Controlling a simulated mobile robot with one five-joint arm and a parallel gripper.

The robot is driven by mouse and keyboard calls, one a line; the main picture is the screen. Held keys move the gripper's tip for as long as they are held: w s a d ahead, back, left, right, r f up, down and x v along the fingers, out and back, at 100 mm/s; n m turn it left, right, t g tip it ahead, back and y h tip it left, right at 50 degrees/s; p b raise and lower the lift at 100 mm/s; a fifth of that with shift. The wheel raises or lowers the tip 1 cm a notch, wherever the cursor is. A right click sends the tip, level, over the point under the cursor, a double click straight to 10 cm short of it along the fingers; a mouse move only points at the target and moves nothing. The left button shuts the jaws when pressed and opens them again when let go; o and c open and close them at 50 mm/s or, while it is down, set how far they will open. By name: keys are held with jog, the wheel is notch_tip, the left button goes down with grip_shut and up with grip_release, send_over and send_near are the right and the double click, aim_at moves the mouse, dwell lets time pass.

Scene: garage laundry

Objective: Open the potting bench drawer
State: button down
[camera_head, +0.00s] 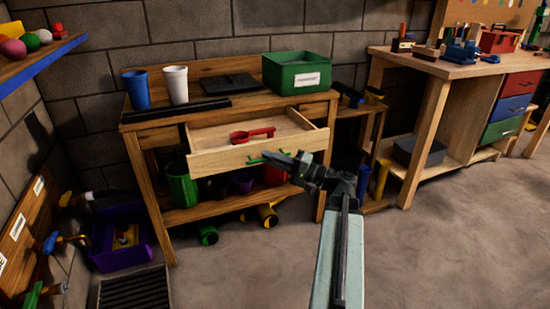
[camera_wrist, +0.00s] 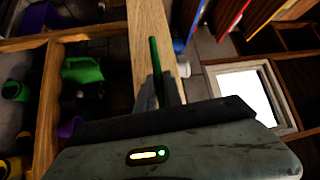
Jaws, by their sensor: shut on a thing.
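The potting bench (camera_head: 148,118) stands against the block wall. Its drawer (camera_head: 215,162) is pulled out well past the bench front, and its inside shows. A red tool (camera_head: 252,134) lies in it. My gripper (camera_head: 272,157) is at the drawer front, shut on the green handle (camera_head: 256,162). In the wrist view, the fingers of my gripper (camera_wrist: 160,88) close around the green handle (camera_wrist: 155,52), against the wooden drawer front (camera_wrist: 149,20). The fingers hide part of the handle.
A blue cup (camera_head: 136,90), a white cup (camera_head: 175,86) and a green bin (camera_head: 297,73) stand on the bench top. A purple crate (camera_head: 120,238) is on the floor at left. A workbench (camera_head: 450,68) stands at right.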

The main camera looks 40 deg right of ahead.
jog(key=shift+s+a, duration=0.2)
jog(key=shift+s, duration=0.1)
jog(key=shift+a, duration=0.15)
jog(key=c, duration=1.5)
grip_release()
jog(key=b+v, duration=0.1)
jog(key=v, duration=0.6)
jog(key=shift+s+d, duration=0.25)
jog(key=shift+s, duration=0.1)
